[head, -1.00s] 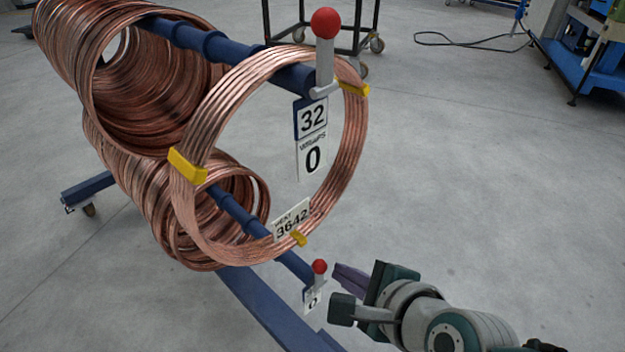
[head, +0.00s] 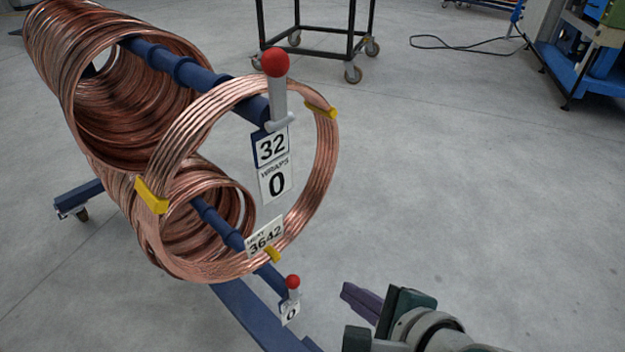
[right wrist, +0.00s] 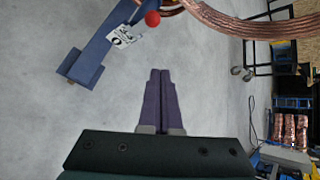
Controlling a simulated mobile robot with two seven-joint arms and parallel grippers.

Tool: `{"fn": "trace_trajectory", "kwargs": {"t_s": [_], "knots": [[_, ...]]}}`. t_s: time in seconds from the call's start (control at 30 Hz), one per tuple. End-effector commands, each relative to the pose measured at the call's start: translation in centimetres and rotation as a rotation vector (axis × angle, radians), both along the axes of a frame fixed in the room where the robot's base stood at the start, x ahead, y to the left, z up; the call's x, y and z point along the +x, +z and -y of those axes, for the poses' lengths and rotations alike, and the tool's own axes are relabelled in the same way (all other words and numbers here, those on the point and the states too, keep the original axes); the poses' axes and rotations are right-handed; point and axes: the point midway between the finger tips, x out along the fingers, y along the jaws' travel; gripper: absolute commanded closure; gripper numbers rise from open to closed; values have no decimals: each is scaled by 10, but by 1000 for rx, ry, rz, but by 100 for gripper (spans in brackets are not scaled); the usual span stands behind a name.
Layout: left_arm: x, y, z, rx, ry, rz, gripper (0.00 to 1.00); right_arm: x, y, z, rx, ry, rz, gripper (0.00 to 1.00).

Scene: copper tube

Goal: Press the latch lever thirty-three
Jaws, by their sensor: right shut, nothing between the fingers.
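The lower latch lever (head: 292,284) has a red ball knob and stands at the end of the lower blue arm. The upper lever (head: 277,95), grey with a red knob, stands over a plate reading 32 (head: 272,147). My right gripper (head: 348,290) is shut and empty, to the right of the lower lever and apart from it. In the right wrist view its closed fingers (right wrist: 160,75) point toward bare floor, with a red knob (right wrist: 152,18) beyond them. My left gripper is not in view.
Copper coils (head: 110,90) hang on both blue arms; a large front coil (head: 318,180) with yellow clips hangs around the 32 plate. The blue base beam (head: 245,312) runs below. A black wheeled cart (head: 300,45) stands behind.

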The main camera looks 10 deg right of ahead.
Motion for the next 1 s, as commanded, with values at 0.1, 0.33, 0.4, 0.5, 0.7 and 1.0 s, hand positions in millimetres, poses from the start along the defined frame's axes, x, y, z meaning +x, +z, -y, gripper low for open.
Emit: {"fn": "trace_trajectory", "kwargs": {"t_s": [0.1,0.33,0.4,0.5,0.7,1.0], "knots": [[1,24,-2,4,4,2,10,-15,25,3,1,-2,-3,100],[0,34,-2,3,4,2,10,-27,37,6,0,-1,-1,100],[0,34,-2,3,4,2,10,-28,38,6,1,-1,1,100],[0,34,-1,3,3,1,10,-28,38,6,1,-1,1,100],[0,33,-1,3,3,0,10,-28,37,6,1,-1,0,100],[-1,60,-2,7,1,-4,10,-32,74,-1,-86,127,12,100]]}}
